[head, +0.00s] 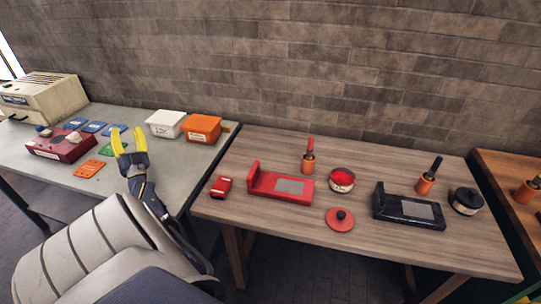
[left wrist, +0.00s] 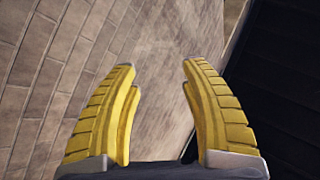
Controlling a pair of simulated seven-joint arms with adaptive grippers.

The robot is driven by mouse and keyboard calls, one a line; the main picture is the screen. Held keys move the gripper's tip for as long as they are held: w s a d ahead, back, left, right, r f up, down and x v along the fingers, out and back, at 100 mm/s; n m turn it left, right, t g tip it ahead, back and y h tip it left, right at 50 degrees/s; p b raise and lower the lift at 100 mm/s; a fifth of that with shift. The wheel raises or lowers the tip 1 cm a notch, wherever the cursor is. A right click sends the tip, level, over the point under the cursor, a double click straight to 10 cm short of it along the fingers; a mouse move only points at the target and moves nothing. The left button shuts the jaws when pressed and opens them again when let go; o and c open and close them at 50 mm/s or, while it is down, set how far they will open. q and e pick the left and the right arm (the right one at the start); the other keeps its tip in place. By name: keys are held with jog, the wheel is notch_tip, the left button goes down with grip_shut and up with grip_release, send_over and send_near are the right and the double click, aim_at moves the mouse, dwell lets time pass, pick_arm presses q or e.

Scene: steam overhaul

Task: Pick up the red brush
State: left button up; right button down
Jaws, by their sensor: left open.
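A brush-like piece with a red top and an orange lower part (head: 308,157) stands upright at the back of the wooden table, between a red tray-like stand (head: 280,186) and a round red pot (head: 341,180). My left gripper (head: 128,142) is open and empty, pointing up in front of the grey table on the left, well to the left of the red-topped piece. In the left wrist view its two yellow fingers (left wrist: 160,85) are apart with only brick wall between them. My right gripper is not in view.
On the wooden table (head: 300,235) are a small red block (head: 221,187), a red lid (head: 340,219), a black stand (head: 408,208), a black-topped orange piece (head: 428,178) and a black-lidded pot (head: 467,201). White (head: 166,123) and orange (head: 201,128) boxes stand on the grey table.

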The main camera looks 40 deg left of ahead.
pick_arm(q)
jog(key=w+d+r+n+g+y, duration=0.3)
jog(key=w+d+n+g, duration=0.1)
jog(key=w+n, duration=0.15)
jog(key=n+g+h, duration=0.4)
jog(key=n+h, duration=2.3)
jog(key=n, duration=0.2)
send_near(311, 138)
jog(key=shift+w, duration=0.1)
notch_tip(311, 138, down, 11)
jog(key=shift+f, duration=0.1)
jog(key=shift+w+f, duration=0.15)
jog(key=shift+f, duration=1.3)
jog(key=shift+w+f, duration=0.15)
jog(key=shift+f, duration=1.35)
jog(key=shift+c, duration=0.5)
grip_shut()
